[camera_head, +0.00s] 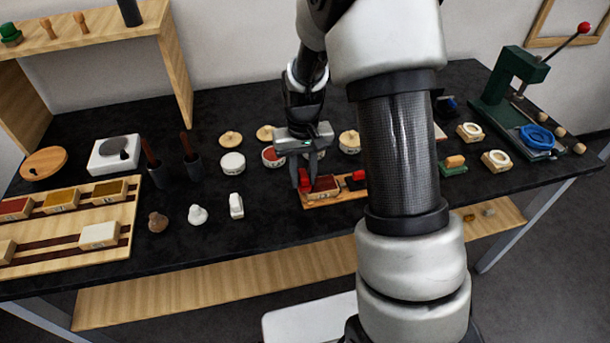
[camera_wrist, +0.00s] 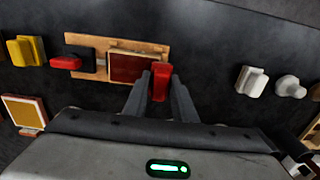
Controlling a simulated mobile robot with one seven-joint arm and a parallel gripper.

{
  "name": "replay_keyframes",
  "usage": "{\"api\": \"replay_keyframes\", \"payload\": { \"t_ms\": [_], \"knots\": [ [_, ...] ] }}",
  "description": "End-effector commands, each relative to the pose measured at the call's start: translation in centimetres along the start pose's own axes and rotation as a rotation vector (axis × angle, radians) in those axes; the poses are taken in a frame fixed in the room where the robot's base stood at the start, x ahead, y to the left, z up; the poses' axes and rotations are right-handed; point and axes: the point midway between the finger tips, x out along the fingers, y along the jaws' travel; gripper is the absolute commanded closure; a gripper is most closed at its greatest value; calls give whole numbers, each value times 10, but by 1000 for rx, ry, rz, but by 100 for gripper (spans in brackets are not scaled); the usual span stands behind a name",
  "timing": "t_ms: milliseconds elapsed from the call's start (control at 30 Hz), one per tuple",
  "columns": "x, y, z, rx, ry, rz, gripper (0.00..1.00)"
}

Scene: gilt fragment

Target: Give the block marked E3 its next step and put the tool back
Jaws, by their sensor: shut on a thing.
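My gripper (camera_head: 306,172) is shut on a small red tool (camera_wrist: 160,82), which shows between the fingers in the wrist view. The tool is at the left end of a small wooden board (camera_head: 314,205), beside a block with a dark red top (camera_wrist: 132,67). I cannot tell whether the tool touches the block. A red and black piece (camera_wrist: 68,62) lies at the board's other end; in the head view it is partly behind my arm. No E3 mark is readable on any block.
A wooden rack (camera_head: 122,238) at left holds several blocks, with red (camera_head: 15,208), ochre (camera_head: 62,197) and pale (camera_head: 98,235) ones. White (camera_head: 236,205) and brown (camera_head: 157,222) pieces stand left of the board. A green press (camera_head: 515,75) is at right. My arm hides part of the table.

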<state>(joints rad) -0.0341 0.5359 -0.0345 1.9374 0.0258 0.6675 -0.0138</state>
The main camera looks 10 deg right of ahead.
Motion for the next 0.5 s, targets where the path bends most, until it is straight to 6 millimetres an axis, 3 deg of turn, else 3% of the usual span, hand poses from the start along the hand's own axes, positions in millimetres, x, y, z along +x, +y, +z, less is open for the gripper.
{"api": "replay_keyframes", "payload": {
  "t_ms": [133, 500],
  "knots": [
    [-26, 0, -2, 0, 6, 0, 97],
    [-57, 0, -4, 0, 2, 0, 97]
  ]
}}
